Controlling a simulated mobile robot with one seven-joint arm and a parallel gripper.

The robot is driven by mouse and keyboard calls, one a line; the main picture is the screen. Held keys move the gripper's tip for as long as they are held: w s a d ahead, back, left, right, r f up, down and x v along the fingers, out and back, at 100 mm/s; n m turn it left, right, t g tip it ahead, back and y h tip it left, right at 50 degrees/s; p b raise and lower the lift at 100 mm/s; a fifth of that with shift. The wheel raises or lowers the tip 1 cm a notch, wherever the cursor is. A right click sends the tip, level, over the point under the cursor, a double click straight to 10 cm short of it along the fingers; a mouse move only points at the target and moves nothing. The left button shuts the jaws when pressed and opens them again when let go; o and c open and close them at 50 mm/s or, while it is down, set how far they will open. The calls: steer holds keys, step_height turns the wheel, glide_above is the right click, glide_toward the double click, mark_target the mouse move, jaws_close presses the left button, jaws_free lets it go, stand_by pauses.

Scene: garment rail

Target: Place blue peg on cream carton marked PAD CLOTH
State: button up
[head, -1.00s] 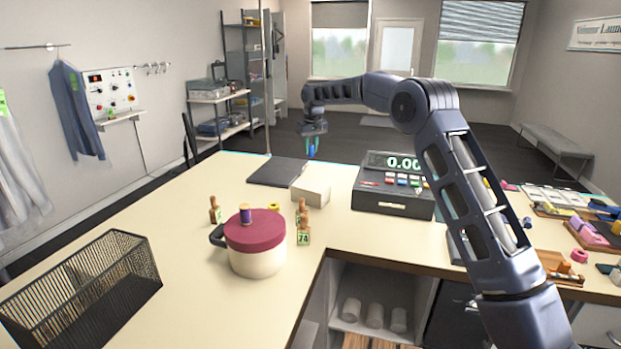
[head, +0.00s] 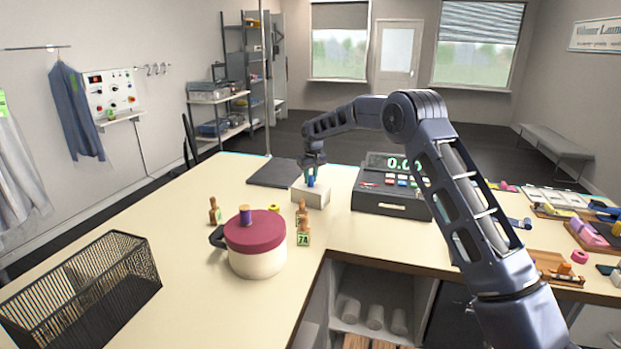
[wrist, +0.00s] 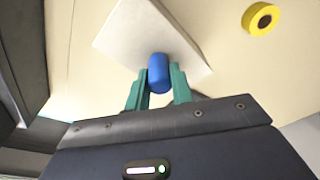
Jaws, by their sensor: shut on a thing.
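My gripper (head: 312,177) is shut on the blue peg (head: 311,183). In the wrist view the blue peg (wrist: 158,72) stands between the two teal fingers (wrist: 157,92). The cream carton (head: 311,196) sits on the counter, left of the cash register. In the wrist view the carton (wrist: 125,35) lies right behind the peg. The peg is at or just over the carton's top; I cannot tell whether they touch. No lettering is readable on the carton.
A dark mat (head: 272,172) lies left of the carton and a cash register (head: 391,187) stands right of it. A yellow ring (wrist: 261,18), a maroon-lidded pot (head: 256,245), wooden pegs with number tags (head: 303,236) and a black wire basket (head: 85,290) stand nearer. The left counter has free room.

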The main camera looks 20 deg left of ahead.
steer(key=shift+f, duration=0.1)
steer(key=o, duration=1)
steer(key=r, duration=0.4)
steer(key=s+r, duration=0.1)
steer(key=r, duration=0.3)
steer(key=d+r, duration=0.1)
steer(key=r, duration=0.3)
steer(key=shift+s+d+r, duration=0.1)
steer(key=shift+s, duration=0.05)
